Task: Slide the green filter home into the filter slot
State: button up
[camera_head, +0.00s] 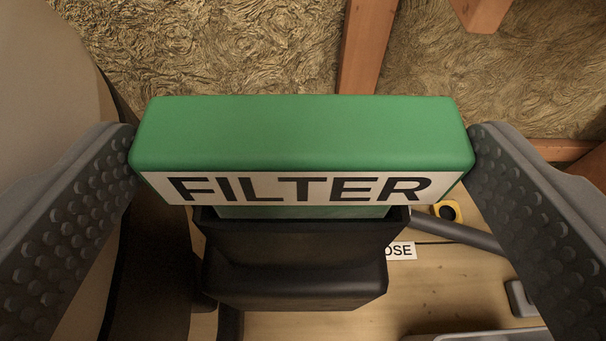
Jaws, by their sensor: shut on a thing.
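The green filter (300,130) is a block with a white band lettered FILTER on its near side. My gripper (302,145) is shut on it, with one grey studded finger at its left end and the other at its right end. The filter slot (296,270) is a black housing below the filter. A narrow lower green part of the filter shows at the housing's mouth, and the wide green head stands above the rim. How deep the lower part sits inside is hidden.
A beige rounded body (45,75) stands at the left. A grey tube (455,232), a yellow-and-black item (447,210) and a label ending in OSE (402,251) are at the right. Wooden studs (367,45) and insulation (230,45) lie behind.

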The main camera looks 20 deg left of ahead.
jog(key=shift+f, duration=0.2)
jog(key=o, duration=0.7)
jog(key=shift+o, duration=0.2)
jog(key=shift+s+f, duration=0.1)
jog(key=p+v, duration=0.1)
jog(key=v, duration=1.2)
jog(key=shift+s+d, duration=0.25)
jog(key=shift+s, duration=0.05)
jog(key=shift+r, duration=0.25)
